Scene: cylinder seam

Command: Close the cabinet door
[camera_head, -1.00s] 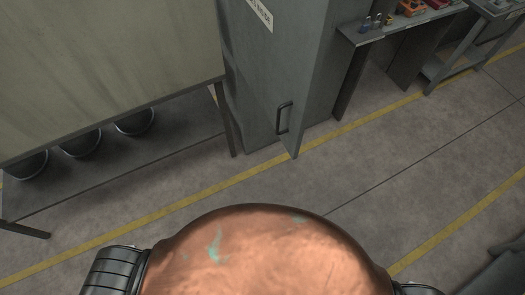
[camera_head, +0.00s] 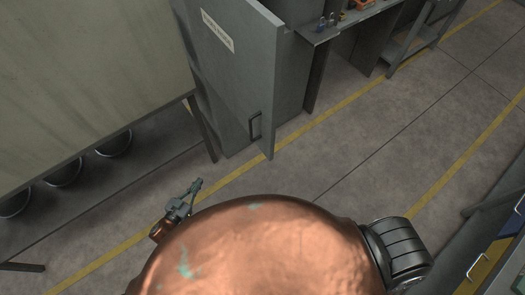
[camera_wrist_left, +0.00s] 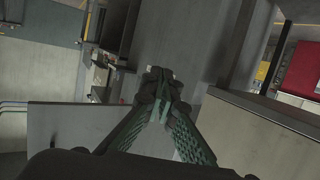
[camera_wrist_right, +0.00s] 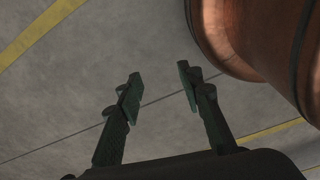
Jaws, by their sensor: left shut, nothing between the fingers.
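The tall grey cabinet has a door (camera_head: 232,75) with a white label and a dark handle (camera_head: 255,126) near its right edge. In the head view the door appears to stand ajar, its lower right corner jutting out over the floor. How wide the gap is I cannot tell. My left gripper (camera_head: 194,190) is low and left of the handle, apart from the door. In the left wrist view its fingertips (camera_wrist_left: 162,82) meet and hold nothing. My right gripper (camera_wrist_right: 158,86) is open and empty above bare floor in the right wrist view; the head view does not show it.
A large board-sided table (camera_head: 90,75) stands left of the cabinet, with dark round bins (camera_head: 115,145) beneath. A shelf bench (camera_head: 340,25) with small items is at the cabinet's right. Blue and yellow drawers (camera_head: 485,260) are at lower right. Floor before the cabinet is clear.

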